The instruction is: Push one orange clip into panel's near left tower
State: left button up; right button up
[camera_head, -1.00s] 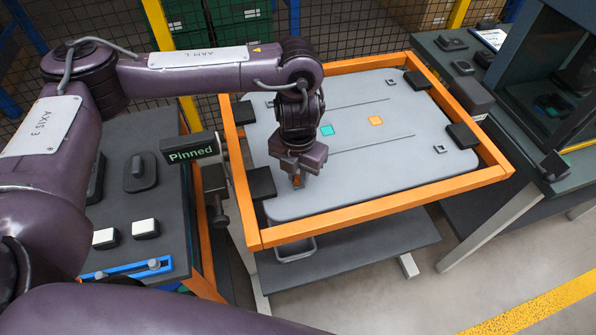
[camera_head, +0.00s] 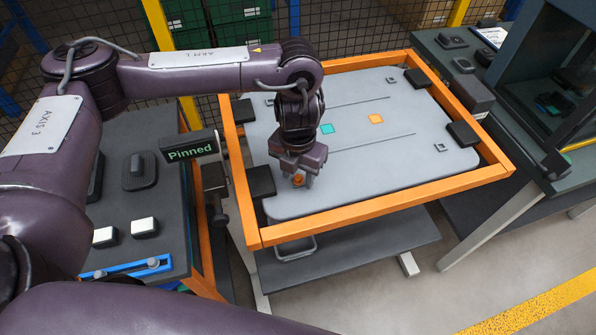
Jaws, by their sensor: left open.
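The grey panel (camera_head: 370,170) lies flat in an orange frame. Small square towers show at its far left (camera_head: 270,103), far right (camera_head: 391,82) and near right (camera_head: 440,147). My left gripper (camera_head: 299,179) is open, low over the panel's near left area. One orange clip (camera_head: 298,181) shows at its fingertips, at the spot matching the near left tower. The gripper and clip hide that tower, so I cannot tell how deep the clip sits. My right gripper is not in view.
Black clamps hold the panel's corners, one near left (camera_head: 261,182). A dark bench (camera_head: 150,205) with white-topped blocks is on the left. A dark cabinet bench (camera_head: 470,75) stands right.

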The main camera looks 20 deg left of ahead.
pick_arm(q)
notch_tip(320, 180, up, 8)
jog(key=shift+f, duration=0.1)
dwell(0.4)
dwell(0.6)
